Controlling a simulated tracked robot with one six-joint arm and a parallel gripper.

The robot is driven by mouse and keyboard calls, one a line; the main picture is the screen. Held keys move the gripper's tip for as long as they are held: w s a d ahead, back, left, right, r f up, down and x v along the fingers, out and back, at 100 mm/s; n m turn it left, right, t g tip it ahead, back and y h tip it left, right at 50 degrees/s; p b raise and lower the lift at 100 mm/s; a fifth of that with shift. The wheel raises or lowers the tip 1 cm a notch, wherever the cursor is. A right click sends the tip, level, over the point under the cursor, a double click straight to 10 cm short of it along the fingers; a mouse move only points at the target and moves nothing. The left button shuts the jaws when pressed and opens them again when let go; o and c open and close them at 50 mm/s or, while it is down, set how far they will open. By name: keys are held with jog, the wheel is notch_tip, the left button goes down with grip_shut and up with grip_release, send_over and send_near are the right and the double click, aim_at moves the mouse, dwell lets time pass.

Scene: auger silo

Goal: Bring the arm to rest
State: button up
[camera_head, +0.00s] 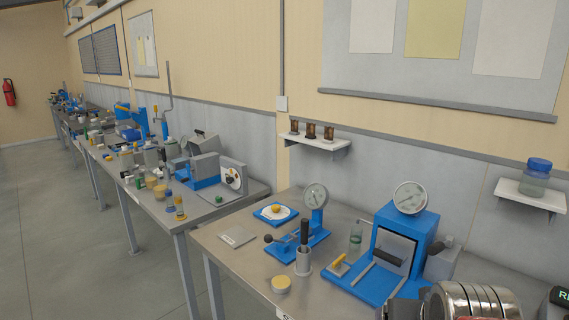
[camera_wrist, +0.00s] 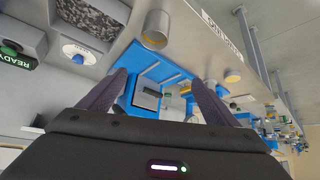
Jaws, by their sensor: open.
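My gripper (camera_wrist: 158,77) shows in the wrist view with its two dark fingers spread apart and nothing held between them. It hangs over the bench. Beyond the fingers, a blue device (camera_wrist: 150,68) with a grey front panel stands on the bench, and the picture is tilted. In the head view I cannot clearly make out the gripper. The blue device (camera_head: 416,229) with a round gauge on top stands on the near bench there. Nothing is seen touching the fingers.
A shelf (camera_head: 532,197) with a blue-lidded jar hangs at right. The floor at left (camera_head: 50,230) is clear.

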jog(key=s+a+f+n+g+y, duration=0.1)
jog(key=s+a+n+g+y, duration=0.1)
jog(key=s+a, duration=0.7)
jog(key=shift+f+n, duration=0.25)
jog(key=shift+n, duration=0.05)
jog(key=shift+c, duration=0.7)
